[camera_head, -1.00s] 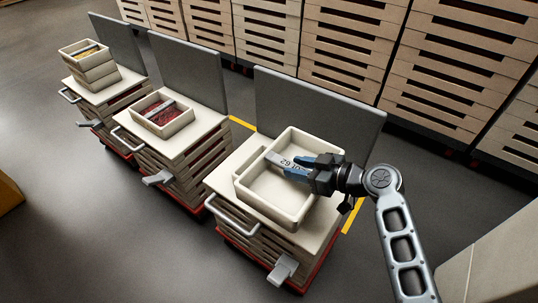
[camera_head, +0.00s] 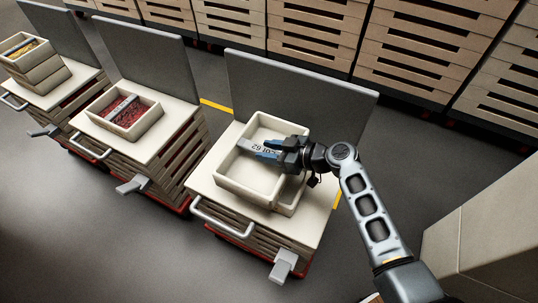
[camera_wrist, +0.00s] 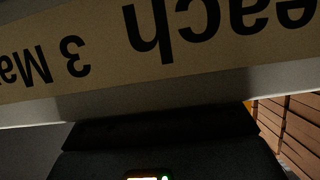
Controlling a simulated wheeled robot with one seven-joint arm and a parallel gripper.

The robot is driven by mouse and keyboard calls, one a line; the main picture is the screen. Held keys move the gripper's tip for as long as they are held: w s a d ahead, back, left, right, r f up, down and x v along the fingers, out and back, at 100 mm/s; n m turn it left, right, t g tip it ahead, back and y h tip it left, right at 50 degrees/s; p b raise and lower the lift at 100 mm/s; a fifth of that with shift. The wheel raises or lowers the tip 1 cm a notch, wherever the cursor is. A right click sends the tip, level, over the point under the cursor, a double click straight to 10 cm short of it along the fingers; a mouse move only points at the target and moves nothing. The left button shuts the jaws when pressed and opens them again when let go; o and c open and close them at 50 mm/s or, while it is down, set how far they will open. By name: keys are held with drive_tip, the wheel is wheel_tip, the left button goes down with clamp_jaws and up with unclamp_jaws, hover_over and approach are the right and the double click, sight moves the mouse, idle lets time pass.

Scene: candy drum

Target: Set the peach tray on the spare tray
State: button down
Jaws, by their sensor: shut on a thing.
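The peach tray (camera_head: 243,188) is a cream open box with a grey bar across its middle. It is over the cart top at the right in the head view. My gripper (camera_head: 268,149) is shut on the bar from the right. In the wrist view a tan label (camera_wrist: 190,45) reads part of "Peach" and "3 Mar", upside down. A second cream tray, the spare tray (camera_head: 291,204), shows under the peach tray at its right front corner. The peach tray sits offset to the left over it; I cannot tell whether they touch.
The cart (camera_head: 308,232) has a grey back panel (camera_head: 300,100) behind the trays. A middle cart carries a tray of red candy (camera_head: 137,128); a left cart carries stacked trays (camera_head: 45,72). Stacked crates line the back. A pale block (camera_head: 480,235) stands at the right.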

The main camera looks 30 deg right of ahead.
drive_tip(key=shift+f, duration=1.15)
drive_tip(key=c, duration=0.7)
unclamp_jaws()
drive_tip(key=shift+f, duration=0.1)
drive_tip(key=v, duration=1.2)
drive_tip(key=shift+b, duration=0.35)
